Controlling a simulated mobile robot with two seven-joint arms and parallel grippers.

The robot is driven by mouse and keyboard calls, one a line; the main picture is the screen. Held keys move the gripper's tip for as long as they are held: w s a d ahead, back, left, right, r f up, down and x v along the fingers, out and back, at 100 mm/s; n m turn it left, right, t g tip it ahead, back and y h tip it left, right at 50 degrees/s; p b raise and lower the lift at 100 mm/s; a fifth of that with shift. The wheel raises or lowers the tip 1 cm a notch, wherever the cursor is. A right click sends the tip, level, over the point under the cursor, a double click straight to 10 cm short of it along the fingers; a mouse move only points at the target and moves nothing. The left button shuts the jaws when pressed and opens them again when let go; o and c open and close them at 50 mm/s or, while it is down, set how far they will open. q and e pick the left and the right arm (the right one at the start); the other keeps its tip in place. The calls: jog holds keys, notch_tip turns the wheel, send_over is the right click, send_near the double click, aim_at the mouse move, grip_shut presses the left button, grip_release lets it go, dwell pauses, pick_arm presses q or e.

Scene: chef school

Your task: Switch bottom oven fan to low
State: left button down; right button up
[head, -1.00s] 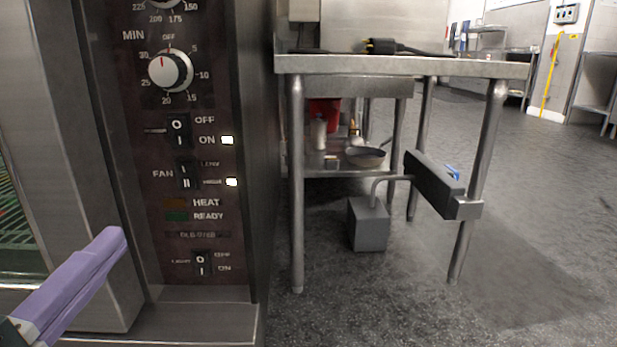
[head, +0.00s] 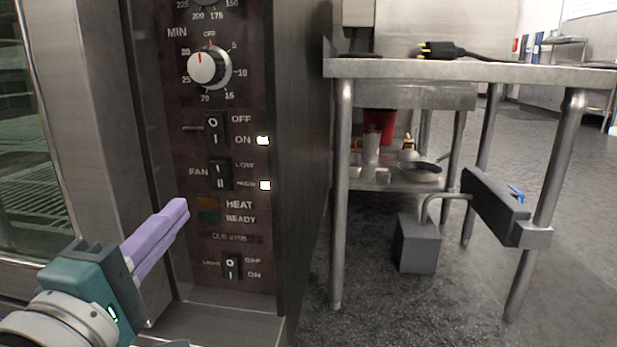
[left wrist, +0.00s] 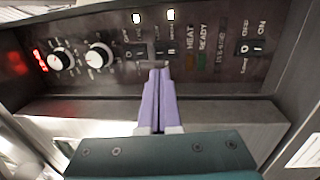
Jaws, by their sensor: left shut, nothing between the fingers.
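The oven's control panel (head: 240,215) stands at the left of the head view. Its fan rocker switch (head: 219,175) has LOW and HIGH labels, and a lit lamp (head: 265,185) glows beside HIGH. My right gripper is not in view.
The power switch (head: 214,130) above has a lit lamp by ON. A timer knob (head: 208,67) is higher, and a light switch (head: 232,266) lower.

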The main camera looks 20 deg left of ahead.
aim_at(218, 164)
pick_arm(q)
jog(key=x, duration=0.9)
jog(key=shift+w+b, duration=0.15)
jog(key=shift+b, duration=0.25)
jog(key=shift+w+r, duration=0.1)
jog(key=shift+r, duration=0.05)
jog(key=r+g+p, duration=0.1)
jog(key=p, duration=0.5)
jog(key=shift+w+a, duration=0.1)
jog(key=shift+f, duration=0.25)
jog(key=shift+h, duration=0.3)
jog(key=shift+r, duration=0.15)
